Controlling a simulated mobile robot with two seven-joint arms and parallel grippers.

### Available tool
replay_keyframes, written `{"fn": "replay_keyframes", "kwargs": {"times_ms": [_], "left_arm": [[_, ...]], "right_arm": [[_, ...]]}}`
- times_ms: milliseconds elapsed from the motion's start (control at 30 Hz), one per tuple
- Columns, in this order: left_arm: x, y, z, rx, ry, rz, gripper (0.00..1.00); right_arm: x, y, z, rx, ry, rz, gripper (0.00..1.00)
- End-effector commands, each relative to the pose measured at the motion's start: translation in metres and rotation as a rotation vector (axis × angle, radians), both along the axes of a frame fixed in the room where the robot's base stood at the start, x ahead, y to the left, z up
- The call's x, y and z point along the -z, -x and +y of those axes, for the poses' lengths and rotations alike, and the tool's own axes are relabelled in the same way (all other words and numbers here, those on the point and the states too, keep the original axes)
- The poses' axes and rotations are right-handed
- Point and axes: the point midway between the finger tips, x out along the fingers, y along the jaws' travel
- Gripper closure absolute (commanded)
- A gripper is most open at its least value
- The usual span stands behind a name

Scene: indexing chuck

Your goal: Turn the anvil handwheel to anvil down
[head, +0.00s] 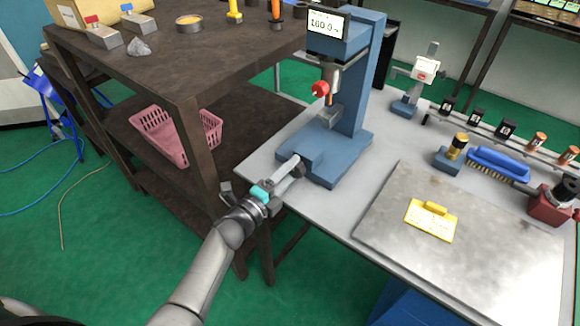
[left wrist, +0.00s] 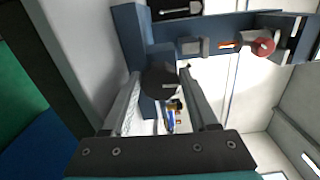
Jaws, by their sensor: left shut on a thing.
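The blue tester (head: 365,95) stands on the grey bench with a lit display (head: 323,24) at its top. A red-tipped part (head: 320,88) hangs above a small grey anvil block (head: 327,116); both show sideways in the left wrist view, the anvil (left wrist: 193,47) and the red part (left wrist: 264,46). The dark round handwheel (left wrist: 160,82) is at the front of the tester's base. My left gripper (head: 288,172) reaches it from the front, its two fingers on either side of the wheel and shut on it. The fingers partly hide the wheel in the head view. My right gripper is not in view.
A dark shelf table (head: 190,70) with a pink basket (head: 165,135) stands close left of my arm. Right on the bench are a metal plate (head: 480,255) with a yellow tag (head: 431,221), a blue brush (head: 497,162) and a rail of small blocks.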

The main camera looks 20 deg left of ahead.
Motion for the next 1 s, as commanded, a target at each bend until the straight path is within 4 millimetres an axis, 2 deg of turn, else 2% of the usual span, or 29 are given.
{"fn": "replay_keyframes", "kwargs": {"times_ms": [667, 700, 933, 1000], "left_arm": [[0.0017, 0.0009, -0.0022, 0.004, 0.067, 0.026, 0.96], [0.0016, 0.0009, -0.0022, 0.004, 0.067, 0.026, 0.39], [0.0013, 0.0006, -0.0013, 0.002, 0.065, 0.025, 0.14], [0.0015, 0.0005, -0.0009, 0.002, 0.064, 0.025, 0.11]], "right_arm": [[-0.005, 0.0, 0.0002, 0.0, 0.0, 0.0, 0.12], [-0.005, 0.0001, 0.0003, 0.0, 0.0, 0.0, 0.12], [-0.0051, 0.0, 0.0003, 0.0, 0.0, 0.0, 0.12], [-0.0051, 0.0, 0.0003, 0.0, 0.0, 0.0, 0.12]]}}
